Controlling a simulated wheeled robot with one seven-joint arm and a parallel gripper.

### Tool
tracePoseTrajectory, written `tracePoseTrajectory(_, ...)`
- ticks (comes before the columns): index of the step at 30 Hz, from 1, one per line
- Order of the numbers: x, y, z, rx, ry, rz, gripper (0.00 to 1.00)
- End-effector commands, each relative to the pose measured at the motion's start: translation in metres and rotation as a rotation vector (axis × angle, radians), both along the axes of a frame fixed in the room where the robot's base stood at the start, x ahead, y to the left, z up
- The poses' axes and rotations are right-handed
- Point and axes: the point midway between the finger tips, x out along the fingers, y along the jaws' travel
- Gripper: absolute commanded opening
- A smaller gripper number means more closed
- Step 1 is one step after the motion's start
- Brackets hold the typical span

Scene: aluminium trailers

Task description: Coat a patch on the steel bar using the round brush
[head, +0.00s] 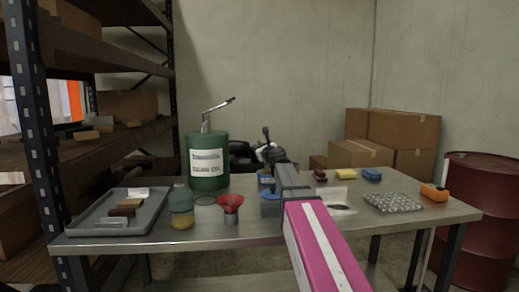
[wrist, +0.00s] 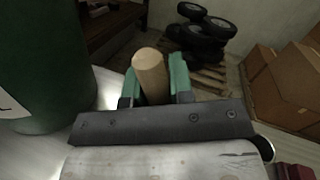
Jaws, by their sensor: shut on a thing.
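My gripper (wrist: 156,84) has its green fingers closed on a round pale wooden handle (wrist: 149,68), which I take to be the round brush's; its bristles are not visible. In the head view my wrist hides the fingers and the brush. A pale flat bar (head: 110,222), possibly the steel bar, lies at the front of the grey tray (head: 73,219) on the left of the table. A blue pot (head: 266,179) stands just left of my wrist, and a blue round piece (head: 270,195) shows in front of it. I cannot tell whether either holds coating.
On the table (head: 230,240) stand a green drum with a pump (head: 207,165), a jar of yellow liquid (head: 181,212) and a red funnel (head: 230,203). A bumpy metal tray (head: 393,202) and an orange item (head: 434,192) sit right.

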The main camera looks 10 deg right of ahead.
Motion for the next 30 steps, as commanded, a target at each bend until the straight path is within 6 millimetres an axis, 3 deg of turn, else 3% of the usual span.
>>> tracePoseTrajectory(30,0.000,0.000,0.065,-0.001,0.000,0.000,0.00)
